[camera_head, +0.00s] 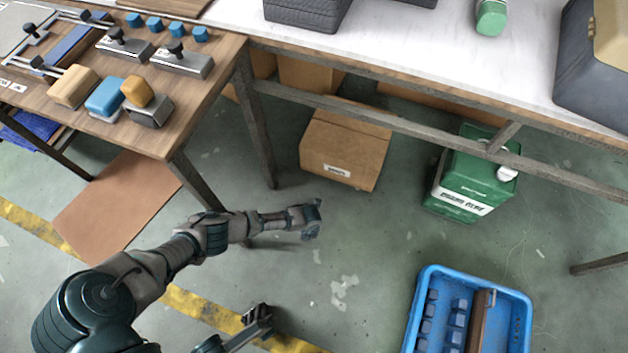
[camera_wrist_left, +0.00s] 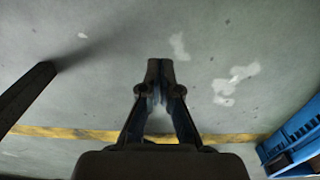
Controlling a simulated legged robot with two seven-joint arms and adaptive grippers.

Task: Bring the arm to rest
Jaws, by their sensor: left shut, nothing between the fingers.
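My left arm comes in from the left in the head view and reaches out over the floor. Its gripper (camera_head: 311,232) points down, clear of the tables and boxes. In the wrist view the gripper (camera_wrist_left: 161,88) has its fingertips together with nothing between them, over bare grey floor.
A wooden table (camera_head: 190,105) with tray parts stands at left. A white bench (camera_head: 420,40) runs along the back. A cardboard box (camera_head: 345,150), a green container (camera_head: 470,180) and a blue crate (camera_head: 425,300) stand on the floor. The floor between them is clear.

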